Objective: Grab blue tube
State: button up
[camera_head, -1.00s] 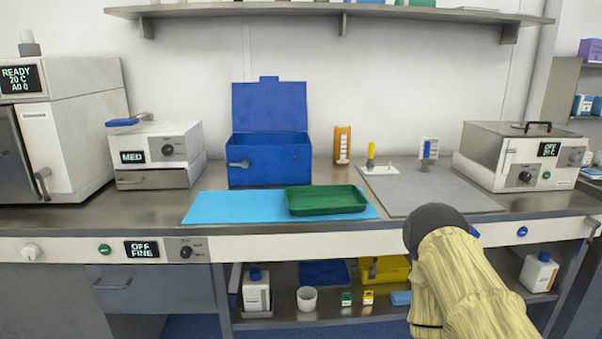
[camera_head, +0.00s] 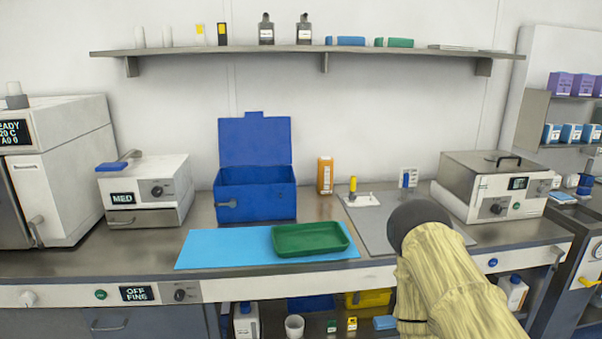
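A small upright blue tube-like piece (camera_head: 406,180) stands in front of a white card on the right part of the counter, at the back of a grey mat (camera_head: 372,229). My arm, in a pale yellow sleeve, rises from the lower right in front of the mat. My gripper's fingers do not show.
A blue open-lidded box (camera_head: 256,190) and an orange container (camera_head: 325,176) stand at the back. A green tray (camera_head: 310,239) lies on a light blue mat (camera_head: 215,250). A steel-lidded device (camera_head: 490,185) stands at right. A wall shelf (camera_head: 280,49) holds bottles and packs.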

aim_at(406, 176)
jog(key=u, duration=1.25)
jog(key=i, duration=0.35)
jog(key=z, duration=2.1)
